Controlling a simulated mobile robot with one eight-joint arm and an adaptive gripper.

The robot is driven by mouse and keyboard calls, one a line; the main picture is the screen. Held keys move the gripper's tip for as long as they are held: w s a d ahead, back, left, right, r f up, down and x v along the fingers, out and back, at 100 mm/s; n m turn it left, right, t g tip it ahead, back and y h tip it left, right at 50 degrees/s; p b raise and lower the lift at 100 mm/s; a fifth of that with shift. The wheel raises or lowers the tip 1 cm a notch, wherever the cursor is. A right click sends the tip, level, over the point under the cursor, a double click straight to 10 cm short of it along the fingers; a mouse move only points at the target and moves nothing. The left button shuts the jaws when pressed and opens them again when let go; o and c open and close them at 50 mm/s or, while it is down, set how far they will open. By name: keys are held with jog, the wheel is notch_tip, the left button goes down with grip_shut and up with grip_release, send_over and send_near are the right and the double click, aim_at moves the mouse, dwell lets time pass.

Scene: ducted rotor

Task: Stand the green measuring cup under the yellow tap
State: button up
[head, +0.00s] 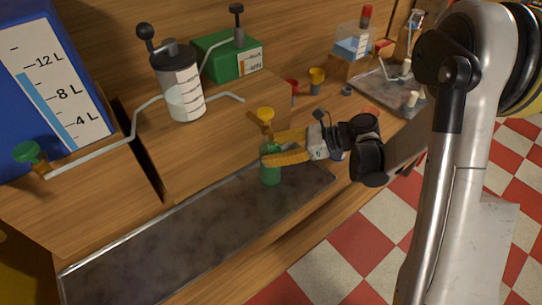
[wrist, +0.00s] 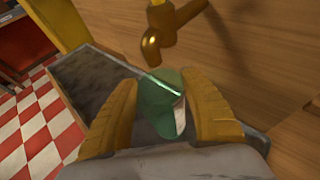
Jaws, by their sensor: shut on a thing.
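The green measuring cup (head: 270,174) is upright or nearly so at the right end of the grey metal tray, below the yellow tap (head: 265,114). My gripper (head: 267,149) reaches in from the right, its yellow fingers shut around the cup's upper part. In the wrist view the translucent cup (wrist: 168,108) sits between both fingers, and the brass-coloured tap spout (wrist: 151,46) shows just beyond its rim. I cannot tell whether the cup's base touches the tray or hangs slightly above it, nor whether the spout is exactly over its mouth.
The long grey tray (head: 150,255) is bare to the left. A wooden block (head: 215,140) behind carries a grey pump canister (head: 180,85) and a green box (head: 225,55). A blue tank (head: 45,85) with a green tap stands left. Small red and yellow cups (head: 316,78) stand behind.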

jog(key=shift+f, duration=0.8)
jog(key=shift+f+b, duration=0.15)
jog(key=shift+b, duration=0.15)
jog(key=o, duration=1.4)
jog(key=shift+c, duration=0.2)
